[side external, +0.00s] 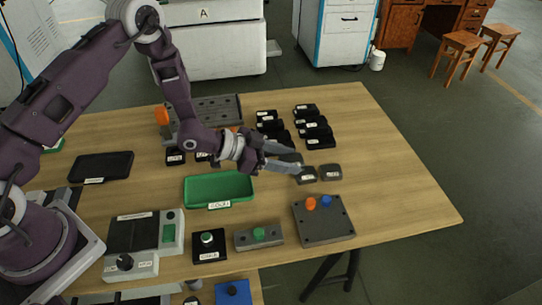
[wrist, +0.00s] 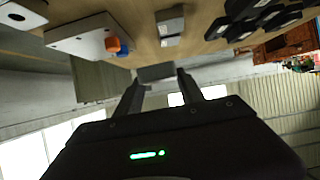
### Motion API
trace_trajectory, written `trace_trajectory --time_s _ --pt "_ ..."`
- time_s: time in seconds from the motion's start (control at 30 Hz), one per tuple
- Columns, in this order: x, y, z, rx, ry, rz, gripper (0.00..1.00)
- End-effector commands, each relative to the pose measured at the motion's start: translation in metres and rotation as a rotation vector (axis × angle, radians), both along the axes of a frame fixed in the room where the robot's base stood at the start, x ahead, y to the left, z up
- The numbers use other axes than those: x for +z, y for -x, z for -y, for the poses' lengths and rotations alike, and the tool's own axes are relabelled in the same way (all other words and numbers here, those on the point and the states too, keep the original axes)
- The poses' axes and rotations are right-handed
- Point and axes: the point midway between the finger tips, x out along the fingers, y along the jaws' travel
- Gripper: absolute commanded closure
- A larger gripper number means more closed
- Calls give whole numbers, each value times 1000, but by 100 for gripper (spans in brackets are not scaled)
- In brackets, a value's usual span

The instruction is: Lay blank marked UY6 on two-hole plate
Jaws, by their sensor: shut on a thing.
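My gripper (side external: 283,157) is above the right half of the table, shut on a small grey blank (wrist: 157,72). In the wrist view the blank sits between my two fingertips; no mark can be read on it. Two other grey blanks with small white labels, one nearer (side external: 307,175) and one to its right (side external: 331,171), lie on the table just beyond my fingertips. A grey plate (side external: 327,232) with an orange and a blue peg stands near the front right; it also shows in the wrist view (wrist: 82,38). I cannot tell whether this is the two-hole plate.
A green tray (side external: 235,203) lies left of the pegged plate. Several black labelled holders (side external: 320,143) stand behind my gripper. A grey block with a green button (side external: 243,243) and a device with a dial (side external: 134,268) line the front. The table's right side is clear.

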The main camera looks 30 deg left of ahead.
Motion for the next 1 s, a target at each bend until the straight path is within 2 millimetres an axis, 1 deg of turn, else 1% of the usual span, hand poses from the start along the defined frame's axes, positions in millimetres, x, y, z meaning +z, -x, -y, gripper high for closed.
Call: trace_trajectory --time_s 0.03,0.07,0.1,0.17,0.2,0.3,0.37,0.4,0.5,0.57,0.8,1.0 --pt "0 7 25 -12 8 -2 100" --pt "-1 11 38 -13 11 -2 100" --pt "-2 17 56 -14 14 -4 100" --pt "-4 27 83 -12 14 -5 100" --pt "-6 36 99 -12 9 -6 100" --pt "-10 54 130 -9 -5 -5 100" --pt "-12 62 141 -6 -13 -1 100" --pt "-13 67 146 -4 -18 0 100" --pt "-16 71 152 -1 -26 2 100" --pt "-20 72 152 2 -26 2 100" --pt "-44 71 152 2 -26 2 100" --pt "-57 71 152 2 -25 2 100"
